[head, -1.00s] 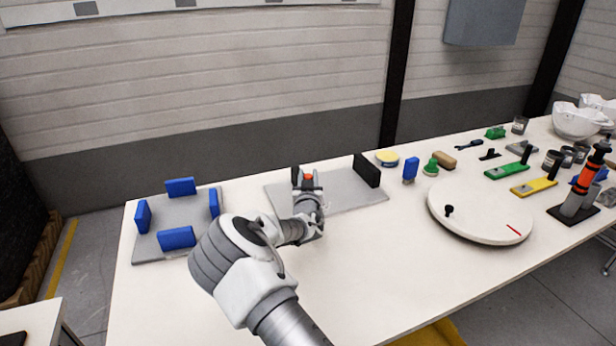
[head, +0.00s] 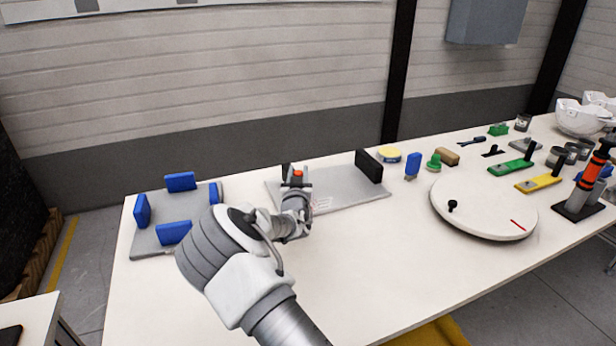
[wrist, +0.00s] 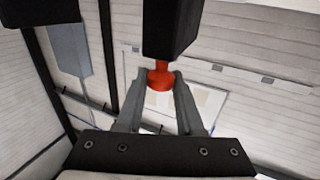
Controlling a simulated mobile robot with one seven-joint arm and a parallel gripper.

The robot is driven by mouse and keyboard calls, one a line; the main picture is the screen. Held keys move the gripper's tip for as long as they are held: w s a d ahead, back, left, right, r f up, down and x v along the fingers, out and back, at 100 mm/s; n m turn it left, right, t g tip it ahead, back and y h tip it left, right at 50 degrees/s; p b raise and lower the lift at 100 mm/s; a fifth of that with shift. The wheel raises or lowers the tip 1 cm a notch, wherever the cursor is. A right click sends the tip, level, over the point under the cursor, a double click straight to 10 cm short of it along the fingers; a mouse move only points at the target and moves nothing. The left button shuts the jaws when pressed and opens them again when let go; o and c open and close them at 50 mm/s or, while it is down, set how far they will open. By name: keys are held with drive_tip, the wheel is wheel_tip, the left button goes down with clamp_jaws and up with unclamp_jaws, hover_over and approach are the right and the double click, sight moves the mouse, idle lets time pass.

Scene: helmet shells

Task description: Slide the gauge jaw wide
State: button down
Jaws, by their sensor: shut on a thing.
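The gauge is a flat grey plate (head: 345,196) lying on the table. A black upright jaw (head: 369,165) stands at its right end. Near its left end is the sliding black jaw (head: 286,169), mostly hidden behind my gripper in the head view. It shows in the wrist view as a dark block (wrist: 171,25) with a red knob (wrist: 160,77) on it; the knob also shows in the head view (head: 298,173). My gripper (wrist: 160,82) is shut on the red knob, one finger on each side. A wide gap separates the two jaws.
To the left, a grey plate (head: 147,240) carries several blue blocks (head: 181,182). To the right are a white turntable (head: 485,208), a blue block (head: 413,163), a green knob (head: 433,161) and a yellow-rimmed tin (head: 389,155).

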drive_tip(key=shift+s+a, duration=0.2)
drive_tip(key=shift+a, duration=0.3)
drive_tip(key=shift+s+a, duration=0.2)
drive_tip(key=shift+a, duration=0.3)
drive_tip(key=shift+f, duration=0.1)
drive_tip(key=c, duration=0.6)
unclamp_jaws()
drive_tip(key=shift+s+a, duration=0.1)
drive_tip(key=shift+a, duration=0.05)
drive_tip(key=shift+o, duration=0.2)
drive_tip(key=shift+s, duration=0.4)
drive_tip(key=s, duration=1.6)
drive_tip(key=shift+s+p, duration=0.3)
drive_tip(key=shift+p, duration=0.15)
